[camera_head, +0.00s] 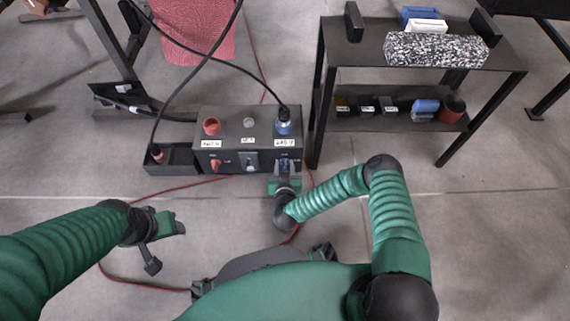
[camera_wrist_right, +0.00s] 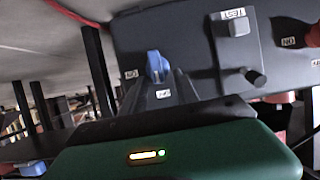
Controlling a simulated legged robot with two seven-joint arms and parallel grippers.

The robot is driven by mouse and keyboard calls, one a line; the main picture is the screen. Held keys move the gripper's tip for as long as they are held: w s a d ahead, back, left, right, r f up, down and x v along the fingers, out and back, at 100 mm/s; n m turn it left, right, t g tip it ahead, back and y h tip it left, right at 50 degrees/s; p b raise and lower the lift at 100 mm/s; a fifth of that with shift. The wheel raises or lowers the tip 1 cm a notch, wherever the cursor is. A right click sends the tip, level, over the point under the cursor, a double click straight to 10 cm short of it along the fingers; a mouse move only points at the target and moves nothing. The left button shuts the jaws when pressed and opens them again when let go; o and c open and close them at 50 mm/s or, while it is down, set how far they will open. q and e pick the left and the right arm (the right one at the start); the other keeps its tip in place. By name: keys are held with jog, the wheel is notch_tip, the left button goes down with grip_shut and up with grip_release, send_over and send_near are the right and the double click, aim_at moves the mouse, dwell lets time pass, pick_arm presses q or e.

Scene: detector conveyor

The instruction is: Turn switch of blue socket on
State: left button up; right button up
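The dark socket box (camera_head: 236,162) stands on the floor in front of me. The blue socket (camera_head: 283,128) is on its top at the right, with a black plug and cable in it. Its blue switch (camera_head: 288,165) is on the front face below, partly hidden by my right gripper (camera_head: 286,179). In the right wrist view the blue switch (camera_wrist_right: 154,66) stands at the tips of my right gripper's dark fingers (camera_wrist_right: 160,84). I cannot tell whether they grip it. My left gripper (camera_head: 166,243) is open and empty, left of the box and nearer to me.
A red socket (camera_head: 211,126) and red switch (camera_head: 215,165) are at the box's left, with a grey test switch (camera_wrist_right: 238,80) between. A black bin (camera_head: 172,162) adjoins the box at left. A shelf table (camera_head: 350,68) stands close at right. A red cable crosses the floor.

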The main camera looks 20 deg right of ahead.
jog(key=shift+d, duration=0.1)
grip_shut()
jog(key=shift+s+d+f+m+t+y+b, duration=0.2)
jog(key=shift+d+f+m+t+y, duration=0.5)
jog(key=shift+m, duration=1.55)
jog(key=shift+s+d+f+m+t+y+b, duration=0.3)
jog(key=shift+m+t+y, duration=0.75)
jog(key=shift+m, duration=1.25)
jog(key=shift+d+f+m+t+y+b, duration=0.35)
jog(key=shift+f+m+t+y, duration=0.55)
jog(key=shift+m, duration=1.35)
jog(key=shift+r, duration=0.3)
